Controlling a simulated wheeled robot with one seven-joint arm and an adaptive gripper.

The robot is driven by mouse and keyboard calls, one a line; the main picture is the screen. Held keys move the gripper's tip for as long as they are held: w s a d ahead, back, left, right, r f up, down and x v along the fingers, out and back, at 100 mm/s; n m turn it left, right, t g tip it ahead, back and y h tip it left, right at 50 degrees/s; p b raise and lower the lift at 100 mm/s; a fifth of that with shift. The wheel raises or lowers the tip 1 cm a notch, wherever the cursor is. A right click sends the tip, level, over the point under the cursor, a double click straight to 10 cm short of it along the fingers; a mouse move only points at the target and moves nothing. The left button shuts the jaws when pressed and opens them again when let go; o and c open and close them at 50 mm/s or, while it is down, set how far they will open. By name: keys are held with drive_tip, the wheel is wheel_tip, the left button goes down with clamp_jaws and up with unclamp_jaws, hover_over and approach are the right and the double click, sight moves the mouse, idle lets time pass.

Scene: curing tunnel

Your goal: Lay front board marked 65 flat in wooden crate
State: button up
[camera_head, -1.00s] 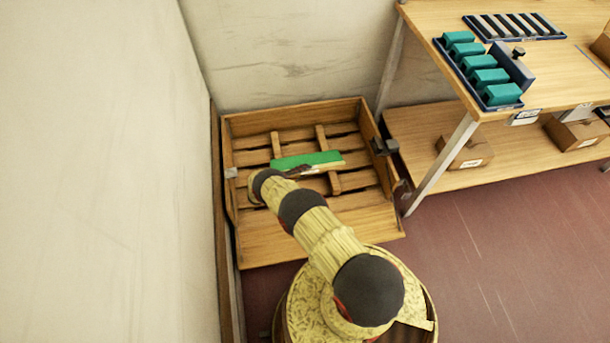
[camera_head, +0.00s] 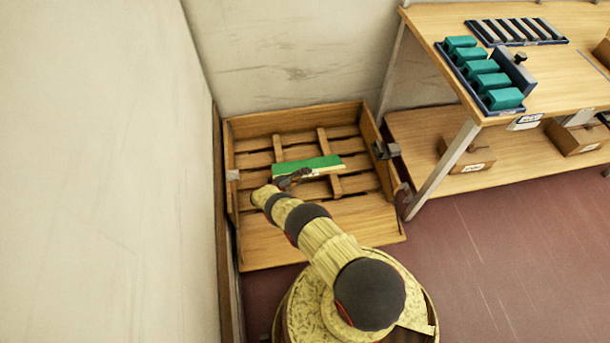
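A green board (camera_head: 318,163) with a pale front edge is over the slatted floor of the wooden crate (camera_head: 320,219). My gripper (camera_head: 293,179) is at the board's near edge, left of its middle, and appears shut on it. The board looks nearly flat, its left end slightly nearer me. I cannot tell whether it touches the slats or hangs a little above them. No number is readable on it, and the fingertips are small and partly hidden by the board. The crate's near side lies low and open towards me.
Pale walls stand left of and behind the crate. A metal bracket (camera_head: 386,150) sits on its right side. A wooden bench (camera_head: 416,22) at right bears a rack of teal blocks (camera_head: 487,82) and a slotted tray (camera_head: 515,30). Cardboard boxes (camera_head: 466,156) sit on its lower shelf.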

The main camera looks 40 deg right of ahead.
drive_tip(key=o, duration=0.5)
drive_tip(key=a+r, duration=0.1)
drive_tip(key=a, duration=0.6)
drive_tip(key=shift+a+r, duration=0.2)
drive_tip(key=shift+r, duration=0.05)
idle(0.8)
